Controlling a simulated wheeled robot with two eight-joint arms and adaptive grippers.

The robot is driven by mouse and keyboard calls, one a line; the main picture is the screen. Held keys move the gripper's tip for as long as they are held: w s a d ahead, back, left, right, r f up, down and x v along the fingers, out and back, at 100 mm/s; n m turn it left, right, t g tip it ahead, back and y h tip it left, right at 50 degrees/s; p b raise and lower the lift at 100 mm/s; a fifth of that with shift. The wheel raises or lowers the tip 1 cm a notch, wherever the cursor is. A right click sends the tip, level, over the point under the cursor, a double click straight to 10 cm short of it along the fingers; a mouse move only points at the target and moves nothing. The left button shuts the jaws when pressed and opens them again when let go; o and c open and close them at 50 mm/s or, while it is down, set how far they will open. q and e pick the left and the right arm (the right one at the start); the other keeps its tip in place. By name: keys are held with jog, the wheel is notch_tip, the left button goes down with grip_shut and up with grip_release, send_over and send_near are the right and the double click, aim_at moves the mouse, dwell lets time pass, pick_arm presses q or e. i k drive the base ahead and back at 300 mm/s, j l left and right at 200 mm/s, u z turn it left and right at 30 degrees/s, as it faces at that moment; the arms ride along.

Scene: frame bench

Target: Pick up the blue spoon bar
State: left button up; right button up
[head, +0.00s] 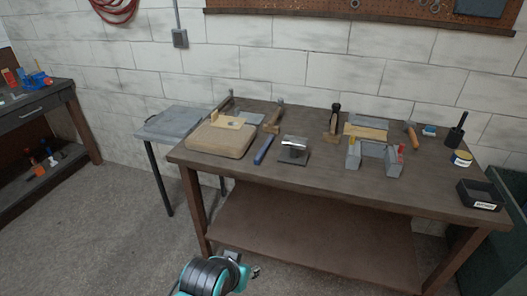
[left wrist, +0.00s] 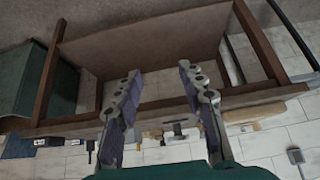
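The blue bar (head: 264,150) lies flat on the brown bench top, between a tan pad and a small metal block on a dark plate. Its far end is near a wooden-handled hammer. My left gripper (head: 243,268) is low in front of the bench, well below and apart from the bar. In the left wrist view its two fingers (left wrist: 160,88) are spread wide with nothing between them. I cannot make out the blue bar in that view. My right gripper is in neither view.
The bench (head: 330,188) has a lower shelf (head: 310,235). The tan pad (head: 222,140) and the metal block (head: 293,150) flank the bar. A hammer (head: 272,121), a grey fixture (head: 375,157) and a black bin (head: 480,195) also stand there. The front strip of the top is clear.

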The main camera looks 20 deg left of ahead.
aim_at(259, 156)
jog(key=i+j, duration=0.3)
jog(key=i, duration=0.15)
jog(key=i+j, duration=0.35)
jog(key=i, duration=0.15)
jog(key=k+u, duration=0.05)
